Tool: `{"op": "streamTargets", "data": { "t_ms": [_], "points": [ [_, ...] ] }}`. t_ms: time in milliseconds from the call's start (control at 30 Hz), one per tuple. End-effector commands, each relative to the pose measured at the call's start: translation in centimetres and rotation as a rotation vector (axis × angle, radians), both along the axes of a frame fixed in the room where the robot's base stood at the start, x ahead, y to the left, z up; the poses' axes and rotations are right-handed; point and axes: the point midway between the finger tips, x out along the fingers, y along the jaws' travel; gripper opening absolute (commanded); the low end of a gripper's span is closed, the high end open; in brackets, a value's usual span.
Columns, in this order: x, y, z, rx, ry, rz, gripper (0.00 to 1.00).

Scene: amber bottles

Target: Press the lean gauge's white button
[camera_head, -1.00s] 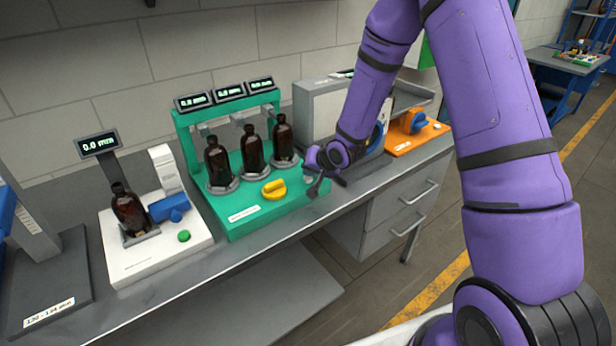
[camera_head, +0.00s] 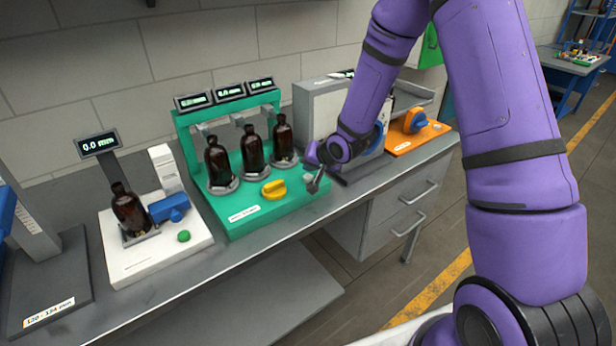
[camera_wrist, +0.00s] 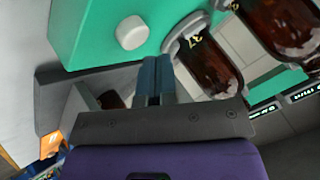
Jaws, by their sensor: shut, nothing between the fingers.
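The lean gauge appears to be the teal stand (camera_head: 245,222) with several parts: three amber bottles in round seats, a yellow knob (camera_head: 273,188) and three small displays (camera_head: 230,90) on top. Its white button (camera_wrist: 131,32) shows clearly in the wrist view on the teal base; in the head view it is small, beside my fingers. My gripper (camera_head: 316,186) is at the base's right end. In the wrist view my gripper (camera_wrist: 157,66) has its fingers together and empty. The button lies up and left of the fingertips there, with a visible gap; depth is hard to judge.
A white device (camera_head: 160,253) with one bottle, a blue part and a green button (camera_head: 184,236) stands left. A grey box (camera_head: 315,115) and an orange device (camera_head: 430,135) stand right. In the wrist view, a nearby bottle (camera_wrist: 208,65) is close to the fingers.

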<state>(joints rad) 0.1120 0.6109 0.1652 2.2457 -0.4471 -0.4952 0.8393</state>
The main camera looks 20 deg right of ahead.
Motion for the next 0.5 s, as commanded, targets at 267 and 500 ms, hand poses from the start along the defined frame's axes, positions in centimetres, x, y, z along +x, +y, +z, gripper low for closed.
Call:
{"op": "streamTargets", "data": {
  "t_ms": [267,500],
  "points": [
    [0.0,0.0,0.5,0.001,-0.001,0.000,0.00],
    [0.0,0.0,2.5,0.000,-0.002,-0.001,0.00]
  ]
}}
